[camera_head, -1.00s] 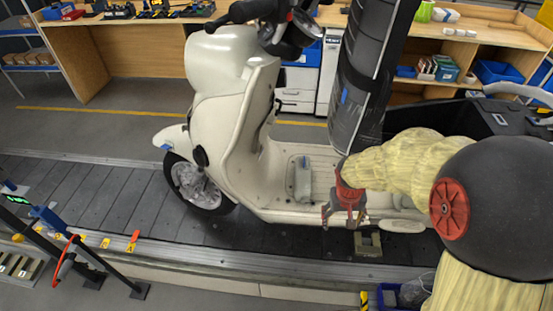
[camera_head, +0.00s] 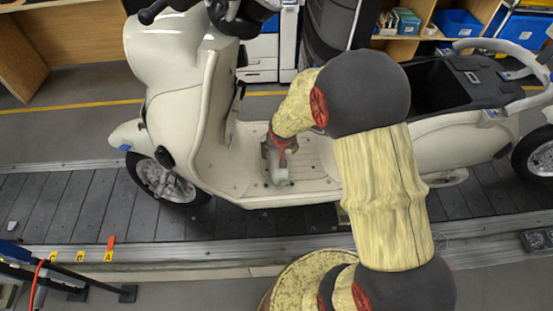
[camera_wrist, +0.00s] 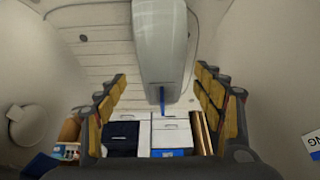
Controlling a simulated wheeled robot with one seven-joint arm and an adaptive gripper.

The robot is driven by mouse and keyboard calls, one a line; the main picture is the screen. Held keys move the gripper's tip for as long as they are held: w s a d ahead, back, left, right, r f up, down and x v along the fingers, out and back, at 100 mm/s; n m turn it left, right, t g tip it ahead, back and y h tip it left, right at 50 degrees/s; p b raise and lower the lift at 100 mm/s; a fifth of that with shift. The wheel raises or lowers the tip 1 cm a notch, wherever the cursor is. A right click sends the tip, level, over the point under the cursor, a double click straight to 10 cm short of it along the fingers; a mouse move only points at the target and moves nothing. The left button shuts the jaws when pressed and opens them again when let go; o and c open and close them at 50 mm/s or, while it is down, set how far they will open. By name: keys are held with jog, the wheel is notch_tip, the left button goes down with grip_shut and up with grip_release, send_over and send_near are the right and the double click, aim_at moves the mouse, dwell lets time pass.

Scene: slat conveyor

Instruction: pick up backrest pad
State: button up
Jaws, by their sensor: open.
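The backrest pad (camera_head: 281,174) appears to be the small grey piece standing on the footboard of a cream scooter (camera_head: 205,100). In the wrist view the pad (camera_wrist: 160,40) is long, grey and rounded, with a blue strip at its lower end. My gripper (camera_head: 279,152) is right over the pad in the head view and hides part of it. In the wrist view my gripper (camera_wrist: 160,88) is open, its yellow-padded fingers spread left and right of the pad's line. Gaps show on both sides, and I see no contact.
The scooter stands on a dark slat conveyor (camera_head: 90,205). Its front shield rises left of my gripper, and a dark raised seat (camera_head: 328,35) stands behind. An open black storage bay (camera_head: 425,85) is to the right. Shelves with blue bins (camera_head: 458,22) stand at the back.

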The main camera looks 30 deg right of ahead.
aim_at(278, 154)
jog(key=b+x, duration=0.2)
jog(key=x, duration=0.4)
jog(key=shift+a+f, duration=0.15)
jog(key=shift+c, duration=1.1)
jog(key=c, duration=1.3)
